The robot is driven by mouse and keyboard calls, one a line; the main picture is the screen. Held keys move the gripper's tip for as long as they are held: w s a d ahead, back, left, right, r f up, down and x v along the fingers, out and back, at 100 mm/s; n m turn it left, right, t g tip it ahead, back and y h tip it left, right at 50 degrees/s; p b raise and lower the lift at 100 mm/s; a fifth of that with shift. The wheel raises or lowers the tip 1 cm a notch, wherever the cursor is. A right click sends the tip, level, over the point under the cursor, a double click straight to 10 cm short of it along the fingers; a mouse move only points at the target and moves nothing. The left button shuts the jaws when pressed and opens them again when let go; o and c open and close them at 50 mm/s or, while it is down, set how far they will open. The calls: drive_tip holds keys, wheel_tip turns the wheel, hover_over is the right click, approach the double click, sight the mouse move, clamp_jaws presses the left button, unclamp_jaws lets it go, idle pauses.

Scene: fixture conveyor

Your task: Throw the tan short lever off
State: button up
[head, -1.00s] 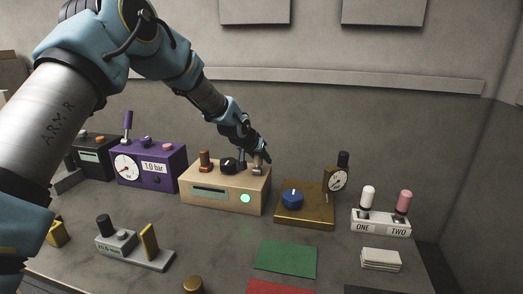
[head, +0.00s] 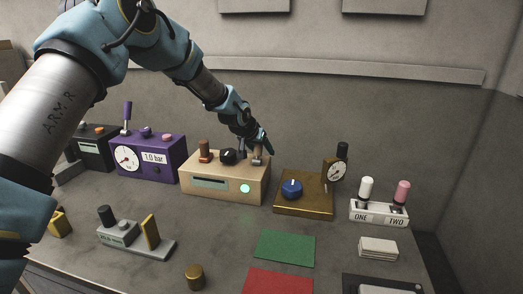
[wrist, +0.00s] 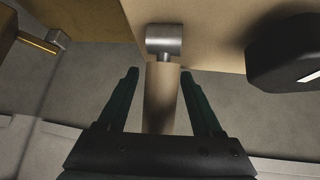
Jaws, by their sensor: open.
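The tan short lever (head: 257,153) stands at the right end of the tan box's top (head: 228,168), in a small metal mount. In the wrist view the lever (wrist: 160,100) lies between the two dark green fingers, with the grey metal mount (wrist: 164,42) beyond the fingertips. My gripper (wrist: 159,72) is open, with a visible gap on each side of the lever. In the head view my gripper (head: 264,150) is right at the lever and partly covers it. The box's green light (head: 245,188) is lit.
A black knob (head: 228,157) and a brown-red lever (head: 205,151) sit left on the same box. A brass-coloured box (head: 305,206) with a blue knob (head: 291,188) stands to the right. A purple gauge box (head: 170,160) stands left. Green (head: 286,247) and red mats lie in front.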

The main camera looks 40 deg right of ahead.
drive_tip(key=b+v, duration=0.3)
drive_tip(key=v, duration=0.8)
drive_tip(key=shift+b, duration=0.3)
drive_tip(key=shift+w+f, duration=0.1)
drive_tip(key=w+a+f+n+y, duration=0.1)
drive_tip(key=w+a+n+y, duration=0.15)
drive_tip(key=a, duration=0.85)
drive_tip(key=w+a+f+n+t+y, duration=0.1)
drive_tip(key=w+a, duration=0.2)
drive_tip(key=a, duration=0.7)
drive_tip(key=w+a+f+n+y, duration=0.2)
drive_tip(key=w+a, duration=0.1)
drive_tip(key=a, duration=0.8)
drive_tip(key=s+a+f+n+g+y, duration=0.1)
drive_tip(key=s+a+n, duration=0.2)
drive_tip(key=a, duration=0.9)
drive_tip(key=s+a+f+n+y, duration=0.1)
drive_tip(key=s+a+n, duration=0.2)
drive_tip(key=s+a, duration=0.5)
drive_tip(key=a, duration=0.4)
drive_tip(key=shift+s+a+g, duration=0.2)
drive_tip(key=shift+a+g, duration=0.2)
